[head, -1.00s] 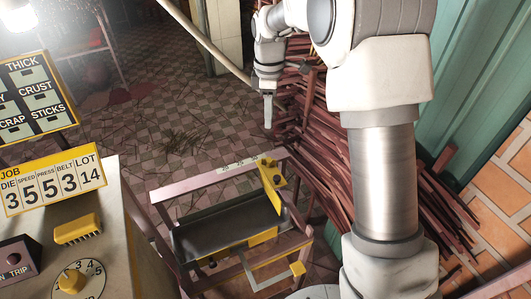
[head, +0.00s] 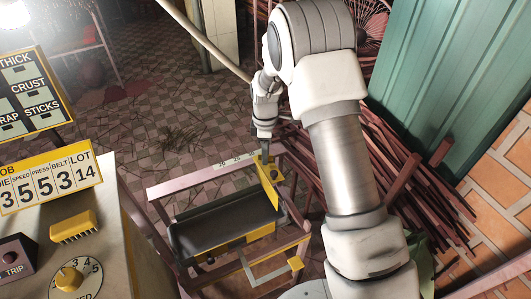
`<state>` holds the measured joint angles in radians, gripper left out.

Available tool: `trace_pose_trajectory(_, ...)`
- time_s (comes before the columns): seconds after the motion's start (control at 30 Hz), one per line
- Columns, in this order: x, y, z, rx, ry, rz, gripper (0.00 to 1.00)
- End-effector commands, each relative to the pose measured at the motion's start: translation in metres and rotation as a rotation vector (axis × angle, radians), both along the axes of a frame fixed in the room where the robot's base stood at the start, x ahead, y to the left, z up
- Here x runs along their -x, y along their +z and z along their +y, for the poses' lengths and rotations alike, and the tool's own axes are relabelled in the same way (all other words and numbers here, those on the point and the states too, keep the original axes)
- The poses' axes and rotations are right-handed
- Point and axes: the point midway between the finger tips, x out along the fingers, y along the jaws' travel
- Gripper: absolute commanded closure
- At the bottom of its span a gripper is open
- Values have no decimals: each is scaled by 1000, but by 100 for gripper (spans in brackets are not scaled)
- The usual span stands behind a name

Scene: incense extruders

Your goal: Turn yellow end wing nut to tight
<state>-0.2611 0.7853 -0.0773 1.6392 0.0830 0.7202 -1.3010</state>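A yellow end plate (head: 267,186) stands upright at the far right end of the dark trough (head: 205,229), on a pinkish metal frame (head: 172,188). Small dark fittings show near its top. The wing nut is too small to make out there, and my gripper partly covers that spot. My gripper (head: 264,153) points down with its dark fingertips at the plate's top edge. I cannot tell whether they touch it, or whether the fingers are open or shut.
A control cabinet (head: 118,240) with a yellow dial (head: 69,279) and number board (head: 45,178) stands at left. Reddish sticks (head: 400,175) are piled behind and right of the frame, near a teal panel (head: 445,85).

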Motion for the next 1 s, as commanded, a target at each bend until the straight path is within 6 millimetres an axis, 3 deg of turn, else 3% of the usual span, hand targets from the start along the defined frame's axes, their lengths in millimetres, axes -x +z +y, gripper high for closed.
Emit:
trace_pose_trajectory(0.33, 0, -4, 0, 0, 0, 0, 63)
trace_pose_trajectory(0.53, 0, -3, 0, 0, 0, 0, 99)
trace_pose_trajectory(1.0, 0, -3, 0, 0, -13, 0, 100)
